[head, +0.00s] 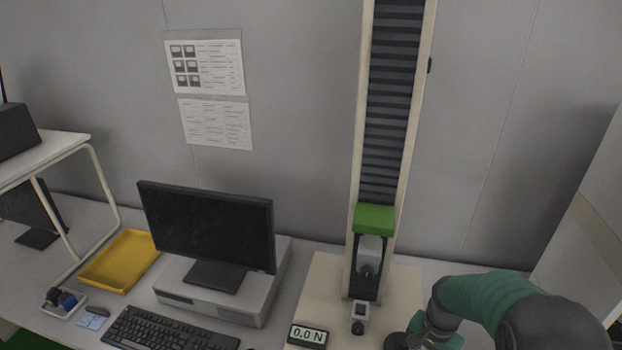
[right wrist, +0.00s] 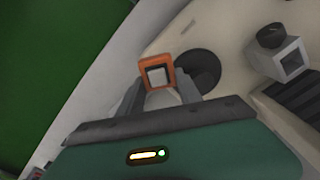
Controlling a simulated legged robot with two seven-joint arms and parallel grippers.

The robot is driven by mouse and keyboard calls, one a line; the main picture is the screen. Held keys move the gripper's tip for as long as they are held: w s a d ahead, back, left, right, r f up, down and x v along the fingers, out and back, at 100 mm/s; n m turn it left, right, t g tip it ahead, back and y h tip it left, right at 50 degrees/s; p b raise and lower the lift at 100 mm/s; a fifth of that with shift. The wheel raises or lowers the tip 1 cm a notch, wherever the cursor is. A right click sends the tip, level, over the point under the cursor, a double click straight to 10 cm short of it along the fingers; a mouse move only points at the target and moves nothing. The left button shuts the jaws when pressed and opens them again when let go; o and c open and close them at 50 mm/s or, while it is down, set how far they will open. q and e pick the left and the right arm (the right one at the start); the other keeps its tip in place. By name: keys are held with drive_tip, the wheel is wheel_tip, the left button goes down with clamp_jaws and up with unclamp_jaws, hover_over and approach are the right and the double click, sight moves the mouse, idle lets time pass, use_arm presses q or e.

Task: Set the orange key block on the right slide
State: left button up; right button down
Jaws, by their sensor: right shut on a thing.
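The orange key block (right wrist: 143,76) shows in the right wrist view as a small square orange frame with a pale opening. My right gripper (right wrist: 158,88) is shut on it, with a grey finger on each side. The block is beside a dark round disc (right wrist: 200,66) on the beige base; I cannot tell whether they touch. In the head view my right arm comes in at the lower right, and the block is not visible there. I cannot pick out a right slide with certainty. My left gripper is not in view.
A tall column (head: 393,110) with dark ribbed bellows, a green block (head: 374,218) and a grey fixture rises from the beige base (head: 318,285). A 0.0 N display (head: 307,336) stands near it. A monitor (head: 205,228), keyboard (head: 165,331) and yellow tray (head: 112,284) are leftward.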

drive_tip(key=s+a+r+n, duration=0.1)
drive_tip(key=s+a+n, duration=0.3)
drive_tip(key=a+n, duration=0.3)
drive_tip(key=shift+s+a+r+n, duration=0.25)
drive_tip(key=shift+s+r+n, duration=0.15)
drive_tip(key=shift+n, duration=0.7)
